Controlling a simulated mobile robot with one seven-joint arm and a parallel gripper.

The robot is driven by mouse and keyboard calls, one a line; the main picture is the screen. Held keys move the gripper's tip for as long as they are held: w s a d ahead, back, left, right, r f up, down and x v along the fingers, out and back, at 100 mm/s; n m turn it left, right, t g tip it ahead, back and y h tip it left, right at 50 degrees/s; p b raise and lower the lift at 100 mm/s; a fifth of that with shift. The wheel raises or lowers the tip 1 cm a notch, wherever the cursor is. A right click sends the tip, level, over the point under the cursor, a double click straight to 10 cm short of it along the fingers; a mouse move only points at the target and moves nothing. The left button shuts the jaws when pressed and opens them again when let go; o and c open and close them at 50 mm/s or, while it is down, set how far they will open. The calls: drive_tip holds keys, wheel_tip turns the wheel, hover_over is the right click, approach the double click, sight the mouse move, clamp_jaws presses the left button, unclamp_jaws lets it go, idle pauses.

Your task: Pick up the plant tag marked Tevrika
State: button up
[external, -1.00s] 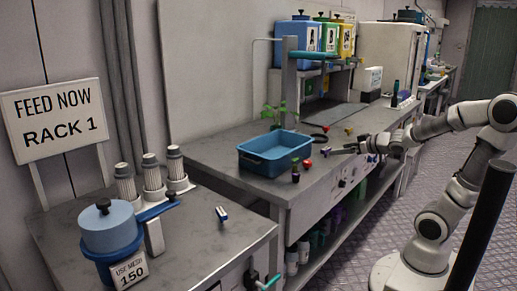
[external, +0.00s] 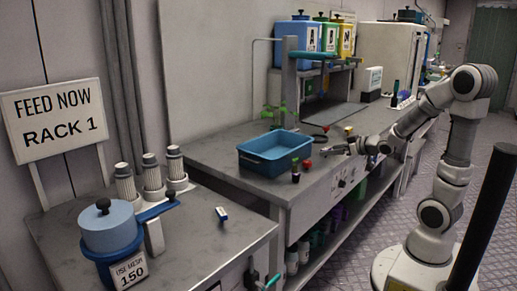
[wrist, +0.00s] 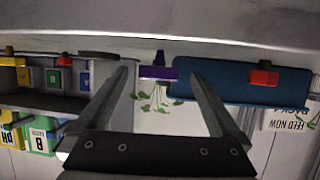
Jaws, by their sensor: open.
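My gripper (external: 337,147) is open above the right side of the long bench. In the wrist view my gripper (wrist: 163,76) frames a purple piece (wrist: 157,72), which shows between the fingers; whether it is at fingertip depth is unclear. A red piece (wrist: 263,77) shows to the right of the fingers and a yellow one (wrist: 9,60) at far left. In the external view a red piece (external: 307,165) and a yellow piece (external: 349,131) lie on the bench.
A blue tray (external: 263,161) stands left of my gripper, with a dark, green-topped piece (external: 295,171) near its right corner. Blue, green and yellow containers (external: 322,38) stand on a shelf behind. The nearer bench holds a blue lidded pot (external: 109,231).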

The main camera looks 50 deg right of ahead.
sight(326, 148)
drive_tip(key=shift+w+d+p, duration=0.15)
drive_tip(key=shift+w+p, duration=0.3)
drive_tip(key=shift+p, duration=0.25)
drive_tip(key=shift+x, duration=1.35)
drive_tip(key=shift+s+f, duration=0.1)
drive_tip(key=shift+f, duration=0.1)
drive_tip(key=shift+c, duration=0.3)
drive_tip(key=c, duration=1.3)
drive_tip(key=shift+c, duration=0.2)
drive_tip(key=shift+r, duration=0.15)
